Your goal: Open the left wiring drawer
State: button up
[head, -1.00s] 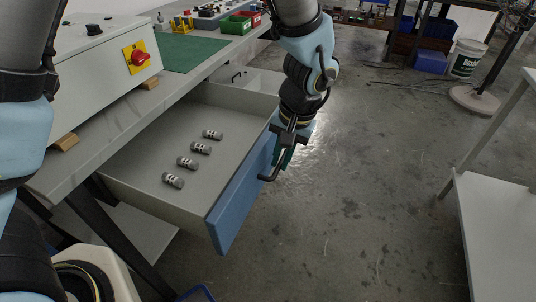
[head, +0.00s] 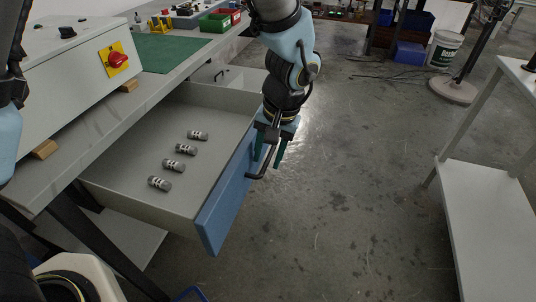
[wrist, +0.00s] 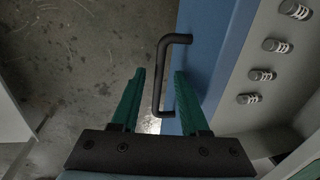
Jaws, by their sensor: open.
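The drawer (head: 222,212) with a blue front stands pulled far out from under the workbench, its grey inside bare except for several small grey cylinders (head: 172,164). Its black bar handle (head: 258,174) is on the blue front, and the handle also shows in the wrist view (wrist: 160,75). My gripper (head: 271,150) is at the blue front, with its green fingers apart. In the wrist view the open fingers (wrist: 152,100) lie on either side of the handle's near end. I cannot tell whether either finger touches the handle.
The workbench (head: 115,105) carries a control box with a red knob (head: 118,60), a green mat and small bins. Another drawer (head: 228,76) lies behind the open one. A white table (head: 490,190) stands at the right. The concrete floor between is clear.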

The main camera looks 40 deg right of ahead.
notch_tip(320, 180, up, 10)
jog(key=s+d, duration=0.1)
jog(key=shift+s+r, duration=0.25)
jog(key=shift+s, duration=0.1)
dwell(0.4)
jog(key=w+a+r+n+g+p, duration=0.1)
jog(key=w+a+r+n+p, duration=0.15)
jog(key=w+a, duration=0.6)
jog(key=w+a+r+n+p, duration=0.2)
jog(key=w+a+n, duration=0.1)
jog(key=w+a, duration=0.55)
jog(key=w+a+r+n+p, duration=0.1)
jog(key=w+a+n+p, duration=0.1)
jog(key=a, duration=0.9)
jog(key=w+a+r+n+h+p, duration=0.1)
jog(key=w+a+r+n, duration=0.1)
jog(key=a, duration=1)
jog(key=shift+w+a+r+n+t+p, duration=0.15)
jog(key=shift+w+a+n+t+p, duration=0.2)
jog(key=shift+w+n, duration=0.4)
jog(key=shift+s, duration=0.1)
